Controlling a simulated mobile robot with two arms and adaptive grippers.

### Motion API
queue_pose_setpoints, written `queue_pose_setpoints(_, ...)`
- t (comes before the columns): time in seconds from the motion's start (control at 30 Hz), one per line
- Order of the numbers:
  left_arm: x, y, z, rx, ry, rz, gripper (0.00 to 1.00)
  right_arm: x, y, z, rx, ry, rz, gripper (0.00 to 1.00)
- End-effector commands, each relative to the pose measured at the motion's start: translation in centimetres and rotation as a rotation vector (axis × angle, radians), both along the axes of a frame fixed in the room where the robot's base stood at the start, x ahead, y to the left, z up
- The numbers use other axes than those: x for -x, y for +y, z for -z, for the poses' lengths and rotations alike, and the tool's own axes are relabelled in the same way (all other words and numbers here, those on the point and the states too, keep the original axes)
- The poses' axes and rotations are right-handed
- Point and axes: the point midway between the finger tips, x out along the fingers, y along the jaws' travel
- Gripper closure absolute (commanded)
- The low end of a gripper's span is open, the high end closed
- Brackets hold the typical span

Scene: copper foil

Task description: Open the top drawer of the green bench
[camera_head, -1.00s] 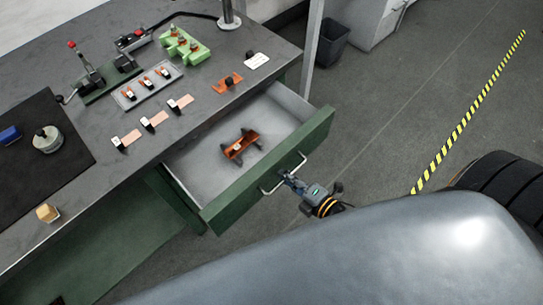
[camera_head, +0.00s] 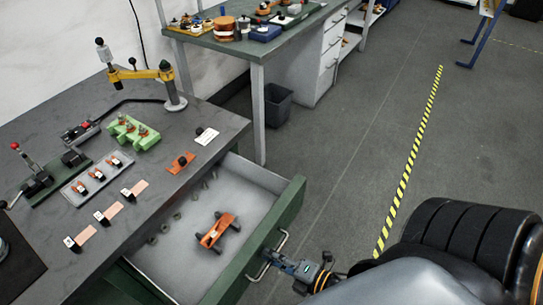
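The green bench (camera_head: 85,150) has a dark grey top. Its top drawer stands well open, with a grey interior (camera_head: 170,258) and a green front (camera_head: 262,235). An orange part with dark feet (camera_head: 215,232) and several small grey rings (camera_head: 178,215) lie inside. A metal bar handle (camera_head: 283,240) is on the drawer front. My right gripper (camera_head: 274,259) is at the middle of this handle, its fingertips appearing shut on the bar. The finger gap is small and partly hidden. My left gripper is out of view.
On the bench top are a yellow-armed stand (camera_head: 170,85), a green block (camera_head: 132,132), a grey tray (camera_head: 97,178) and copper strips (camera_head: 110,212). A second bench (camera_head: 255,48) and a dark bin (camera_head: 277,104) stand behind. The floor at right is open, with yellow-black tape (camera_head: 407,165).

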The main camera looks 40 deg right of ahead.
Motion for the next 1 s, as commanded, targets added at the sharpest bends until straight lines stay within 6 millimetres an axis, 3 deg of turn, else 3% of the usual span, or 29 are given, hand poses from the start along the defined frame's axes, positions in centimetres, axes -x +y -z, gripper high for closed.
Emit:
queue_pose_setpoints(0.37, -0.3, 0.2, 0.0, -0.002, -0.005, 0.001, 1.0, 1.0, -0.2, 0.0, 0.001, 0.005, -0.001, 0.8)
queue_pose_setpoints(0.8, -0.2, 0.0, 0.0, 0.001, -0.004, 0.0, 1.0, 8.9, -3.2, -1.8, 0.0, 0.005, 0.001, 0.8)
queue_pose_setpoints(1.0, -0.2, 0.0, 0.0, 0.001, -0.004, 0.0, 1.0, 10.9, -3.9, -2.2, 0.001, 0.003, 0.0, 0.8)
